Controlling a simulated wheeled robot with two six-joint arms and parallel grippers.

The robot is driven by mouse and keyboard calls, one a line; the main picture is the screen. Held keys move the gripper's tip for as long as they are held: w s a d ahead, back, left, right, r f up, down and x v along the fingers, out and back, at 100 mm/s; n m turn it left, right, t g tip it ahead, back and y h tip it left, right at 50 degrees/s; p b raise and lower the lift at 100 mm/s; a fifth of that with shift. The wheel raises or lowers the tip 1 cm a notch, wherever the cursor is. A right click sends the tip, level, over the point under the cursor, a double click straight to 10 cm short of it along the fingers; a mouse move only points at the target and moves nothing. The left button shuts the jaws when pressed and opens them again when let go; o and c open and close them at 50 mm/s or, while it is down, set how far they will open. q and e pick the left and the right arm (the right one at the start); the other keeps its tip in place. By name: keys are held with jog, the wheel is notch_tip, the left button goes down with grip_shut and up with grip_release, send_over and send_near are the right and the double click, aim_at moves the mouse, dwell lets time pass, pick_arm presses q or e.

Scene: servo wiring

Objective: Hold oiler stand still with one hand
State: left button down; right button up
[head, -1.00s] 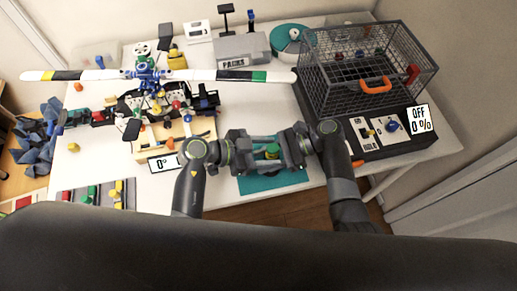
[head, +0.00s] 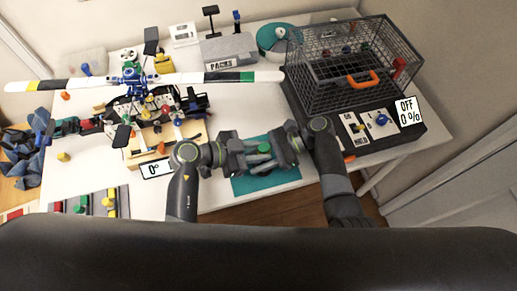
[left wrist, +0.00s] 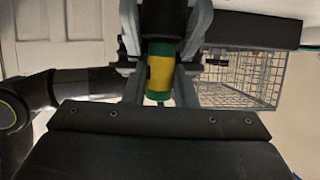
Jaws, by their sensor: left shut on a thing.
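A small oiler with a green top (head: 264,149) is between my two grippers, over the teal mat. In the left wrist view it is a yellow and green cylinder (left wrist: 160,72) between the fingers. My left gripper (head: 250,155) comes in from the left and is shut on it; its fingers also show in the left wrist view (left wrist: 160,85). My right gripper (head: 279,150) comes in from the right, close against the same spot. Its fingertips are too crowded to tell whether they grip. I cannot make out a separate stand; the oiler's lower part is hidden.
The teal mat (head: 266,184) lies at the table's front edge. A wire cage (head: 350,75) with a control panel stands at the right. A propeller rig (head: 150,82) on a wooden base fills the left. Coloured parts lie in a tray (head: 85,203) at front left.

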aim_at(259, 148)
pick_arm(q)
jog(key=shift+r, duration=1.55)
pick_arm(e)
jog(key=shift+s+d+f, duration=0.15)
jog(key=shift+s+f, duration=0.05)
jog(key=shift+f, duration=0.1)
pick_arm(q)
jog(key=shift+r, duration=2)
jog(key=shift+d, duration=0.1)
pick_arm(e)
jog(key=o, duration=1.1)
jog(key=shift+w+r, duration=0.15)
jog(key=shift+c, duration=0.2)
jog(key=shift+r, duration=0.1)
